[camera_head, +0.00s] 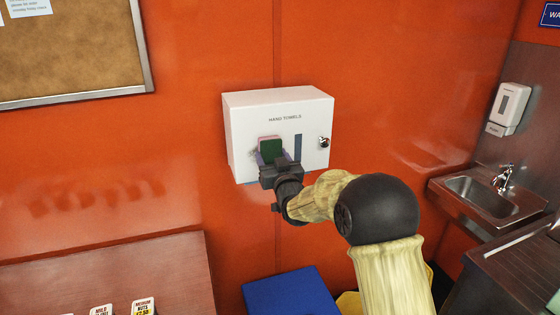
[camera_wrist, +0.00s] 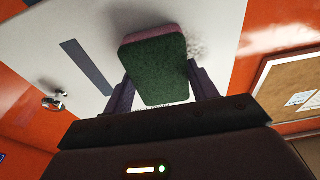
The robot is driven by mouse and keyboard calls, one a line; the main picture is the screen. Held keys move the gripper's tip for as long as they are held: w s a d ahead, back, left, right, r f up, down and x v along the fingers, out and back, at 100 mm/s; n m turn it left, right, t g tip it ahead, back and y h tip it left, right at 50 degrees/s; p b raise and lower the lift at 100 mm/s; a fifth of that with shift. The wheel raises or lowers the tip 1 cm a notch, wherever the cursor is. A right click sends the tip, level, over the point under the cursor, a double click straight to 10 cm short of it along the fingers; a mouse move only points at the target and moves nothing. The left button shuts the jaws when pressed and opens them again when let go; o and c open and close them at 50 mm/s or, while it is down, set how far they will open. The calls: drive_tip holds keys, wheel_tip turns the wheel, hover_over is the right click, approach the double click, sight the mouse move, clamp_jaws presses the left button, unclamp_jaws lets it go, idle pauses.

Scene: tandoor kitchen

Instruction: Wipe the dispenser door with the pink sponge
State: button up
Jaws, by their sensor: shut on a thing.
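The white dispenser (camera_head: 300,105), marked HAND TOWELS, hangs on the orange wall. Its door has a dark vertical slot (camera_head: 298,147) and a round metal lock (camera_head: 324,141). My gripper (camera_head: 270,155) is shut on the sponge (camera_head: 271,150) in front of the door's lower left part. The sponge has a dark green face toward my wrist and a pink side toward the door. In the wrist view the sponge (camera_wrist: 155,70) sits between both fingers, its pink edge at or very near the door; contact is not certain. A speckled dark smudge (camera_wrist: 195,46) shows on the door beside the sponge.
A cork board (camera_head: 70,45) hangs at upper left. A steel sink (camera_head: 485,197) and a soap dispenser (camera_head: 510,105) are at right. A brown counter (camera_head: 110,275) with price cards is at lower left. A blue box-like thing (camera_head: 290,292) stands below the dispenser.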

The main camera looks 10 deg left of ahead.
sight(246, 152)
drive_tip(key=shift+s+a+f, duration=0.1)
drive_tip(key=shift+a, duration=0.1)
drive_tip(key=shift+s+a+b, duration=0.4)
drive_tip(key=shift+a+b, duration=0.05)
drive_tip(key=shift+a, duration=0.25)
drive_tip(key=shift+s+a+b, duration=0.4)
drive_tip(key=shift+a+b, duration=0.05)
drive_tip(key=shift+a, duration=0.25)
drive_tip(key=shift+a, duration=0.1)
drive_tip(key=shift+s+a+b, duration=0.4)
drive_tip(key=shift+s+a, duration=0.05)
drive_tip(key=shift+a, duration=0.25)
drive_tip(key=shift+s+a+b, duration=0.4)
drive_tip(key=shift+s+a, duration=0.05)
drive_tip(key=shift+a, duration=0.2)
drive_tip(key=shift+w+d+b, duration=0.15)
drive_tip(key=shift+d+b, duration=0.05)
drive_tip(key=shift+b, duration=0.15)
drive_tip(key=d+b, duration=0.1)
drive_tip(key=w+d, duration=0.1)
drive_tip(key=d, duration=0.1)
drive_tip(key=shift+w+b, duration=0.3)
drive_tip(key=shift+b, duration=0.1)
